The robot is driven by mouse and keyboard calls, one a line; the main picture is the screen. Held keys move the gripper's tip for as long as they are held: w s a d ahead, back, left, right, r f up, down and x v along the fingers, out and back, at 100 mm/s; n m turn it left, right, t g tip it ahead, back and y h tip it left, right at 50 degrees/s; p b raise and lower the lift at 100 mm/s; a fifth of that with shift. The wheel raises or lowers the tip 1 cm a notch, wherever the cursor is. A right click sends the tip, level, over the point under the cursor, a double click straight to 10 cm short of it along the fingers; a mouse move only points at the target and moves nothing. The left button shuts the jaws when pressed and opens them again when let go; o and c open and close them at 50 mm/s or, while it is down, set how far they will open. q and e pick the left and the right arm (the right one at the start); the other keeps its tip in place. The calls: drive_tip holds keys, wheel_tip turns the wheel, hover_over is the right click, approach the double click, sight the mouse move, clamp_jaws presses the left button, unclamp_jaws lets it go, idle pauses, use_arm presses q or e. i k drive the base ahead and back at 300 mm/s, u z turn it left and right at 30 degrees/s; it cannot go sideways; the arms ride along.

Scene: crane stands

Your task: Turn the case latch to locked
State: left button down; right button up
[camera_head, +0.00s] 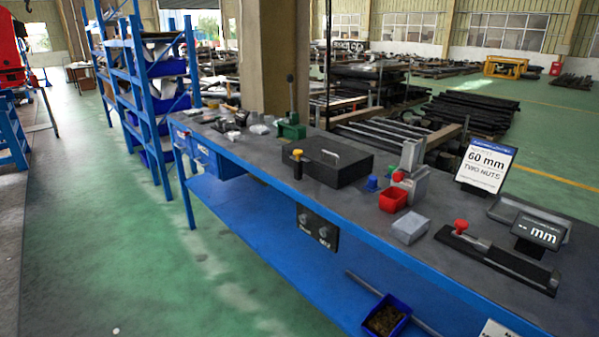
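A black flat case (338,165) with a grey handle on its lid lies on the dark top of the blue workbench (240,148). The lid looks closed. A black upright piece with a yellow top (297,163) stands at the case's front left corner; I cannot tell whether it is the latch or which way it is turned. Neither of my grippers is in view.
A green tool (291,129) stands behind. Green floor left is clear.

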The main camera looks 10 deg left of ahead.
sight(298, 152)
drive_tip(key=u, duration=1.45)
drive_tip(key=i, duration=0.6)
